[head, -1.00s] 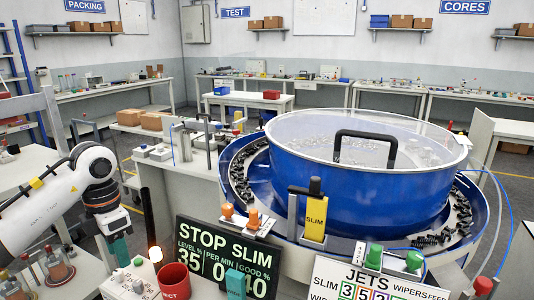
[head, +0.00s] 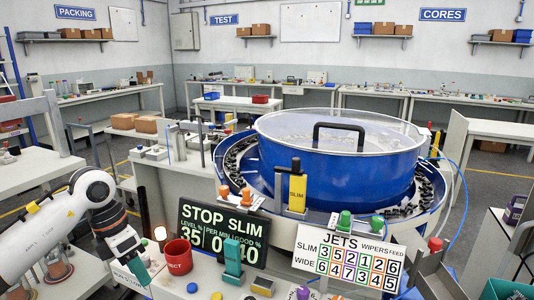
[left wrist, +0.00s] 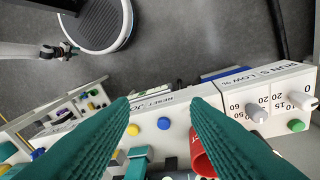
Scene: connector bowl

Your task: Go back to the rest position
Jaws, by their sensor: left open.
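My left gripper (head: 140,272) is at the lower left in the head view, pointing down beside the front control panel. In the left wrist view my left gripper (left wrist: 160,102) shows two teal fingers spread wide apart with nothing between the tips. Buttons and a red cup-shaped part (left wrist: 201,158) lie below and behind the fingers. At the upper left of that view is a small arm end that looks like my right gripper (left wrist: 68,50); its jaws are too small to read. The head view does not show my right gripper.
A blue bowl feeder (head: 335,172) with a clear lid stands in the middle. The STOP SLIM display (head: 222,232), a red cup-shaped part (head: 178,257) and the JETS board (head: 348,262) stand at the front. A grey bin (head: 432,275) is at lower right.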

